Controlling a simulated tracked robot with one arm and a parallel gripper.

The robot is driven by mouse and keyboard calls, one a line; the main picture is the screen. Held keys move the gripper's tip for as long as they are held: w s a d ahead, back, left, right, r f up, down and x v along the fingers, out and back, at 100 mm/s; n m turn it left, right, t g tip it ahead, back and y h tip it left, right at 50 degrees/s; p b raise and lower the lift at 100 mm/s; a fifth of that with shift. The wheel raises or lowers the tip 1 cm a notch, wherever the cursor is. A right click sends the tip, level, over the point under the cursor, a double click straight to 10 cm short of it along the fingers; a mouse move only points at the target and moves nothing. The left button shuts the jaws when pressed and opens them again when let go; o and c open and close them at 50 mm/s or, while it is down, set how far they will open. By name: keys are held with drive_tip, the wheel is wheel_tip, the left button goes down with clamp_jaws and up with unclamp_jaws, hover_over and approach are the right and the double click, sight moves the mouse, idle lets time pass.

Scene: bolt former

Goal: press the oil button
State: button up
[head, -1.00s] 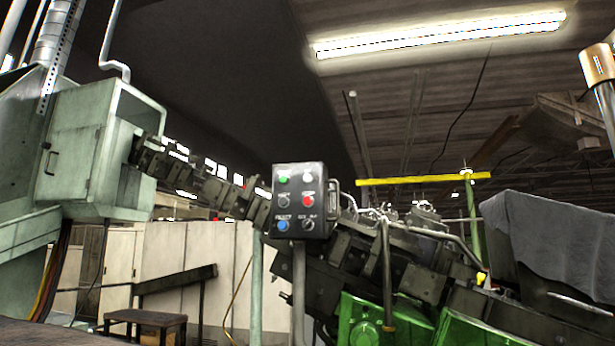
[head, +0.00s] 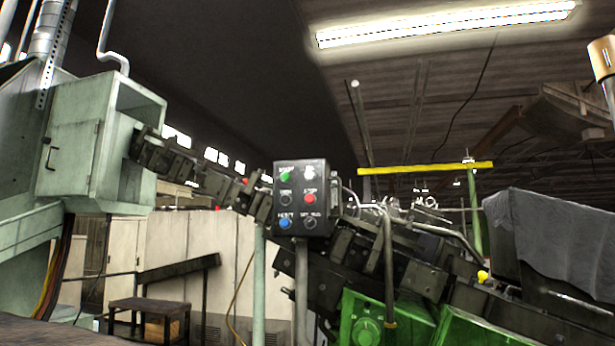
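A dark control box (head: 300,198) stands on a grey post near the middle of the head view. Its face carries a green button (head: 285,176) at top left, a pale one (head: 307,171) at top right and a red one (head: 310,198) at middle right. A blue button (head: 285,223) sits at lower left. Dark round controls fill middle left (head: 285,199) and lower right (head: 308,223). The labels are too small to read surely, so I cannot tell which is the oil button. My gripper is not in view.
Dark machinery with a green housing (head: 365,324) stands behind and right of the box. A pale green cabinet (head: 75,160) is at left. A low stool (head: 150,305) stands at lower left. A grey cloth (head: 560,235) drapes over something at right. A copper-coloured cylinder (head: 602,58) is at upper right.

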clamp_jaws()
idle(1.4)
